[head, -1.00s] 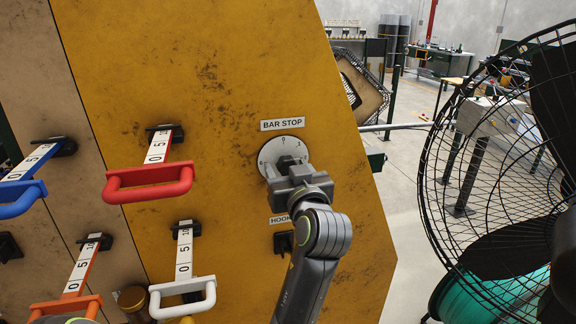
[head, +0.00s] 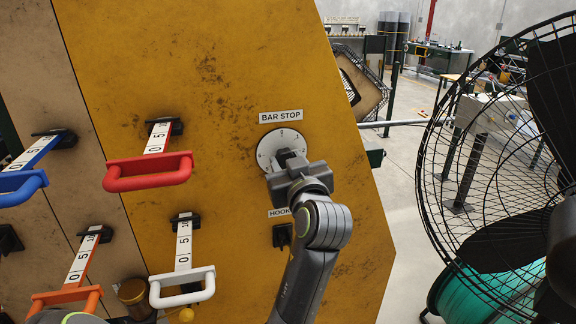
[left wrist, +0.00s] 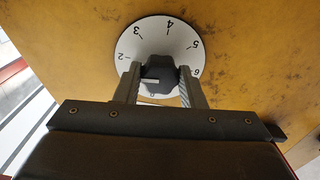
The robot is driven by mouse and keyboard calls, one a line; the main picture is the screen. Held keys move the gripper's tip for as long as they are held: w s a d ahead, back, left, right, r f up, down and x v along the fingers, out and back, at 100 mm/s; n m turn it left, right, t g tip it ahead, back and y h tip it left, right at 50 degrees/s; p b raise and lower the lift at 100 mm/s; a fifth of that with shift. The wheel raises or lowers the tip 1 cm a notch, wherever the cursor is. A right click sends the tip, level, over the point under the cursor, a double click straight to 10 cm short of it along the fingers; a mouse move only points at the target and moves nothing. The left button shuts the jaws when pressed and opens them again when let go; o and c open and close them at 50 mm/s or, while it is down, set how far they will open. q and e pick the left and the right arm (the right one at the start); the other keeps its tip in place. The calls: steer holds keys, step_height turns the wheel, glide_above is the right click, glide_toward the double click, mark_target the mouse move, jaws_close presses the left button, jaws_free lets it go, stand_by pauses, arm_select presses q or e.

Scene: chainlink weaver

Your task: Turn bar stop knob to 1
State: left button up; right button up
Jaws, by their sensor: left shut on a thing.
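The bar stop knob is a dark grip on a round white dial (head: 267,152), mounted on the yellow panel below the "BAR STOP" label (head: 281,116). My left gripper (head: 288,164) is at the knob, its fingers pointing into the panel. In the left wrist view the dark knob (left wrist: 160,70) sits between the two fingers, which are shut on it. The dial face (left wrist: 140,40) shows 2 to 6 around its far side, upside down. A pale mark shows on the knob's near side; the figure beside it is too small to read surely. My right gripper is out of view.
Red (head: 150,177), white (head: 182,294), blue (head: 20,187) and orange (head: 66,302) pull handles stick out from the panels at left. A dark hook (head: 282,235) lies below the dial. A large black caged fan (head: 470,150) stands at right.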

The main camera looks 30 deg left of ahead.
arm_select(q)
steer(key=shift+n+b, duration=1.5)
steer(key=shift+n, duration=2.1)
steer(key=shift+r, duration=0.1)
steer(key=o, duration=1)
steer(key=shift+w, duration=0.15)
steer(key=shift+d, duration=0.1)
